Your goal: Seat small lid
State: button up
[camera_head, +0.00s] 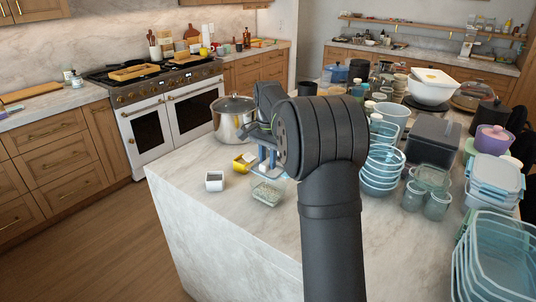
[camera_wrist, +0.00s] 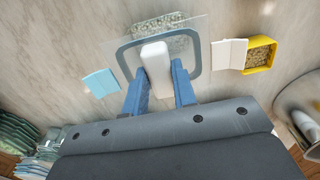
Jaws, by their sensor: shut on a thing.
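My gripper (camera_wrist: 159,88) has its two blue fingers shut on a white block-like grip that appears to be part of a clear lid (camera_wrist: 190,65) with a grey rim. The lid is in front of a clear container (camera_wrist: 160,22) with grainy contents and partly overlaps it in the wrist view; the gap between them cannot be judged. In the head view my gripper (camera_head: 267,158) points down just above this clear container (camera_head: 266,193), near the counter's front edge. The lid is hard to make out there.
A yellow container (camera_wrist: 262,55) with grainy contents and a white flat piece (camera_wrist: 228,54) stand beside it. A light blue piece (camera_wrist: 102,82) lies on the other side. A white box (camera_head: 214,182) and a steel pot (camera_head: 232,120) stand left; stacked bowls (camera_head: 381,172) stand right.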

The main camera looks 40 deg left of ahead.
aim_at(268, 161)
jog(key=shift+f, duration=1.85)
jog(key=shift+f, duration=1.05)
jog(key=o, duration=1.1)
jog(key=shift+c, duration=0.2)
notch_tip(268, 161, up, 18)
jog(key=shift+f, duration=0.25)
